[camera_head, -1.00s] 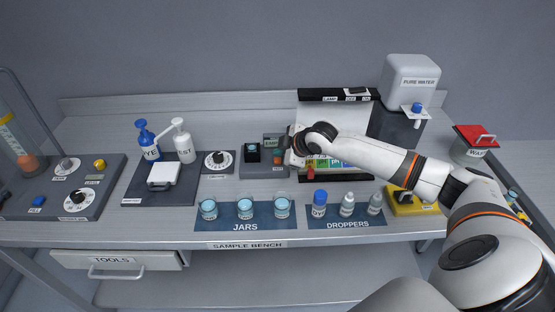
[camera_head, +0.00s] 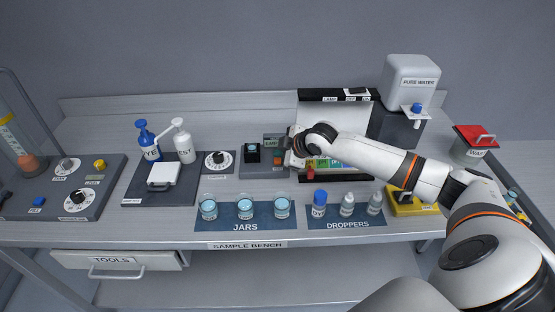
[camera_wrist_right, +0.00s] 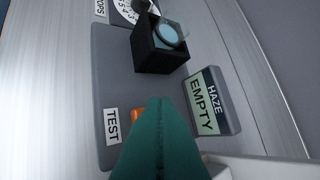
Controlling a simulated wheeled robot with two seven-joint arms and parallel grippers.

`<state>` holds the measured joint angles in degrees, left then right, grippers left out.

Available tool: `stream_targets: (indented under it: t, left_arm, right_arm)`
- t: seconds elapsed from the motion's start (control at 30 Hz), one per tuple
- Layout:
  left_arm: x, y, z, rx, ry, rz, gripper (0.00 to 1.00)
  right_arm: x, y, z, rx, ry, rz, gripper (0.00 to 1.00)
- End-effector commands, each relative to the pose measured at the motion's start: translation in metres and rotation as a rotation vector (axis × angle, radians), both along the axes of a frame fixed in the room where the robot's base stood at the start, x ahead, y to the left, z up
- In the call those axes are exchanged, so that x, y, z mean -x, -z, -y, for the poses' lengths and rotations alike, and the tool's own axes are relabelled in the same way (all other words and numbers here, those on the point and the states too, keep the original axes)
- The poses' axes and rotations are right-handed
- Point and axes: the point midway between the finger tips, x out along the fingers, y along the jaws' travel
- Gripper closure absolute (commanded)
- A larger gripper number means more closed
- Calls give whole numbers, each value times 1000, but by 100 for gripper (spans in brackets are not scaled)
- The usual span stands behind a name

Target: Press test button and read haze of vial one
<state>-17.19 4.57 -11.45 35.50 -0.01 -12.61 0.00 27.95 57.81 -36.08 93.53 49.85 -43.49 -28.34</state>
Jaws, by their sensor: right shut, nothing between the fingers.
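The grey haze meter (camera_head: 262,171) stands at the middle of the bench and shows close up in the right wrist view (camera_wrist_right: 108,75). Its display (camera_wrist_right: 204,100) reads HAZE EMPTY. Its black holder (camera_wrist_right: 150,52) has a round, pale-blue glassy top (camera_wrist_right: 168,35) in it. An orange button (camera_wrist_right: 138,117) beside the TEST label (camera_wrist_right: 112,126) is partly hidden by my fingers. My right gripper (camera_wrist_right: 160,105) is shut and empty, its teal fingertips over or right beside the button; contact cannot be told. My left gripper is out of view.
Three jars (camera_head: 245,208) stand on the blue JARS mat, with droppers (camera_head: 347,204) to their right. A dial box (camera_head: 218,161) is left of the meter. A black-framed panel (camera_head: 337,95) stands behind my right arm.

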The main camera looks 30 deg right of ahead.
Motion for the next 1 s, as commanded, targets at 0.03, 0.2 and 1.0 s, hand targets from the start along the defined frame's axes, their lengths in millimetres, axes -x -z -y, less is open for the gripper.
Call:
stream_targets:
  t: [0.03, 0.2, 1.0]
  left_arm:
    - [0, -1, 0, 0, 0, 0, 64]
    - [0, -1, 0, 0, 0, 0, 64]
    - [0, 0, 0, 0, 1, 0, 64]
  right_arm:
    - [0, 2, 0, 0, -1, -1, 100]
    - [0, 5, 0, -1, -1, 1, 100]
    - [0, 12, 0, 0, -1, -1, 100]
